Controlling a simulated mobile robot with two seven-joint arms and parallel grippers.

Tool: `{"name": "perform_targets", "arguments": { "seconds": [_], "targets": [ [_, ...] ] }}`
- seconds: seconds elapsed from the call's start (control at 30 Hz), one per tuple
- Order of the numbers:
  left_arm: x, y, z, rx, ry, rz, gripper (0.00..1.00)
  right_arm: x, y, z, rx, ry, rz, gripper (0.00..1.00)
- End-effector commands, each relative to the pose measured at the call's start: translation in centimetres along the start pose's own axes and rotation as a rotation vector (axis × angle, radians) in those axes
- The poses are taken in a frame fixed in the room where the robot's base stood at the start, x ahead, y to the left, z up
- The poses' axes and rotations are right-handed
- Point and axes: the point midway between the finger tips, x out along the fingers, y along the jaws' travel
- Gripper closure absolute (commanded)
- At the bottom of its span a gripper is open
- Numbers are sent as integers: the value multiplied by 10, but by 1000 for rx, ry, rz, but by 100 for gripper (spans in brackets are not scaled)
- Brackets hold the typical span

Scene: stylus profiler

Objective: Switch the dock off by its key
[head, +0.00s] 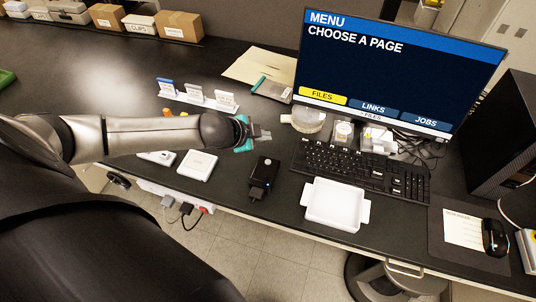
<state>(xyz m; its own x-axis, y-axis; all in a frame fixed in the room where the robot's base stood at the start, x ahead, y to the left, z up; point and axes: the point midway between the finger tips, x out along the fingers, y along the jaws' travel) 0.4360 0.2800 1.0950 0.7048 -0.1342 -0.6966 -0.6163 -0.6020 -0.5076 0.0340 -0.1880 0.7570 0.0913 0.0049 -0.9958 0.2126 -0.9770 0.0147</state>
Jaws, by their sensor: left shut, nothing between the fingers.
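My left gripper (264,134) is shut and empty. Its arm reaches in from the left, and the fingers point right above the desk. Just below it in the picture lies a small black device (264,176) with a small light spot on top, near the desk's front edge. It looks like the dock, but I cannot tell for sure, and its key is too small to make out. The gripper is apart from it. My right gripper is not in view.
A white tray (334,203) lies right of the black device, below the keyboard (360,168). A monitor (395,65) showing a menu stands behind. A white box (197,165) lies to the left. A power strip (178,197) hangs at the front edge. Card holders (195,95) stand behind my arm.

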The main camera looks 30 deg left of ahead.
Motion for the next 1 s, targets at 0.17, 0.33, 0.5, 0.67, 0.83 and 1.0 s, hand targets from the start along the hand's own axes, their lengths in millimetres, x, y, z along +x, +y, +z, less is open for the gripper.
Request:
{"name": "perform_targets", "arguments": {
  "seconds": [0.17,0.33,0.5,0.67,0.83,1.0],
  "targets": [
    [2,2,1,0,0,1,100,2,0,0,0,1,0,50],
    [8,7,6,-1,0,1,100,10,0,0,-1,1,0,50],
    [20,15,14,0,1,1,100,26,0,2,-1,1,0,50],
    [30,23,22,1,0,1,100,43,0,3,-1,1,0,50],
    [41,31,29,1,0,1,100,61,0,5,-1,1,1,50],
    [54,41,39,-1,0,2,100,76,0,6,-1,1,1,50]
  ]
}}
